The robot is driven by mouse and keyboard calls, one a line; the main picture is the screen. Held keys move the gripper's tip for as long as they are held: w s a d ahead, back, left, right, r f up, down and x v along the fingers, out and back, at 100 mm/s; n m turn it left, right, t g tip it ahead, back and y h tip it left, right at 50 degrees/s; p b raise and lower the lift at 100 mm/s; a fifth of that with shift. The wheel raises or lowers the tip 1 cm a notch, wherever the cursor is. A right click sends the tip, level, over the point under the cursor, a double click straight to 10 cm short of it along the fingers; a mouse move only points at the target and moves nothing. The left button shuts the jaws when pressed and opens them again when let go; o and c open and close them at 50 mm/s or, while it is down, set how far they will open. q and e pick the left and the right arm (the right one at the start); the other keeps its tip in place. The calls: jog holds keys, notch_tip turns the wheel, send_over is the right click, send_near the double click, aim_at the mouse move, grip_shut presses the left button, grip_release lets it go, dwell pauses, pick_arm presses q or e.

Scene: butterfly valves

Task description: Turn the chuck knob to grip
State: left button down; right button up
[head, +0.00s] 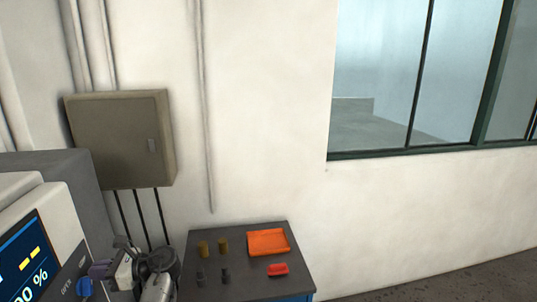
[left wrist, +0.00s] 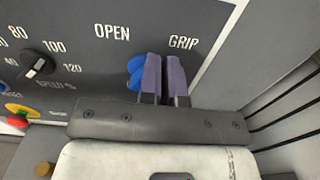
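The chuck knob (left wrist: 134,66) is blue and sits on a dark grey machine panel between the printed words OPEN and GRIP. In the left wrist view my left gripper (left wrist: 164,76) has its two purple fingers close together with a narrow gap. The near finger covers the right part of the knob, so I cannot tell whether the fingers hold any of it. In the head view the knob (head: 84,288) shows at the lower left, with my left gripper (head: 100,269) right at it. My right gripper is not in view.
A black dial (left wrist: 38,68) and a red button (left wrist: 18,109) are left of the knob. A dark table (head: 235,262) holds an orange tray (head: 268,242), a red piece (head: 278,269) and several small cylinders. A grey wall box (head: 120,140) hangs behind.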

pick_arm(q)
jog(key=shift+d+r, duration=0.2)
jog(key=shift+r, duration=0.3)
jog(key=d, duration=0.2)
jog(key=w+d, duration=0.1)
jog(key=d, duration=0.1)
jog(key=shift+d+f, duration=0.1)
jog(key=shift+d, duration=0.15)
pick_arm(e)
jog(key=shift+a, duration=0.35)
pick_arm(q)
jog(key=shift+f, duration=0.1)
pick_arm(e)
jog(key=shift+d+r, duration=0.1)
